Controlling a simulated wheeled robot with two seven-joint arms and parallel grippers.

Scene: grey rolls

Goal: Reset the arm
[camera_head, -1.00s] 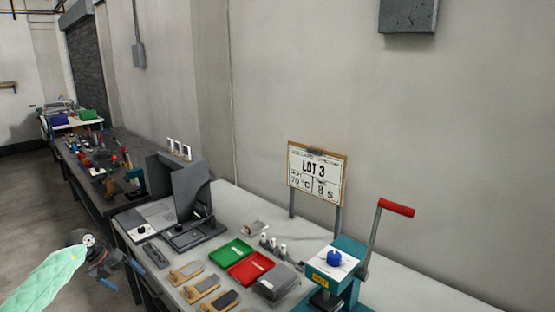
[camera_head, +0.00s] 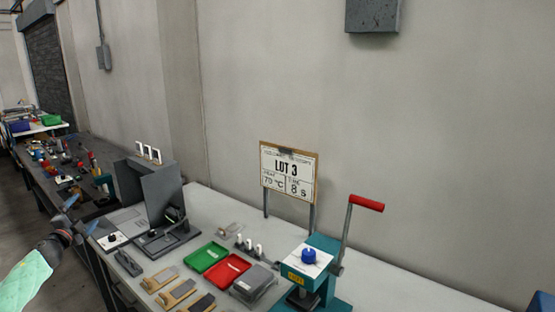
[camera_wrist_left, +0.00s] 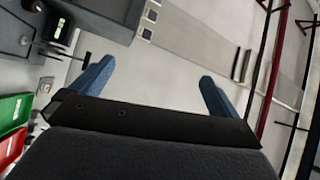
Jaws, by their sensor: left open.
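My left gripper (camera_head: 80,214) is at the left of the head view, beside the left end of the light workbench (camera_head: 385,275). My left arm, in a pale green sleeve, comes in from the lower left. In the left wrist view, the gripper's two blue fingers (camera_wrist_left: 154,95) stand wide apart with nothing between them. My right gripper is not in view.
The bench holds a grey upright panel device (camera_head: 160,195), green tray (camera_head: 207,257), red tray (camera_head: 227,272), several wooden-handled blocks (camera_head: 176,293) and a teal press (camera_head: 308,262) with a red-handled lever. A "LOT 3" board (camera_head: 288,170) stands behind. A cluttered dark bench (camera_head: 75,180) is farther left.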

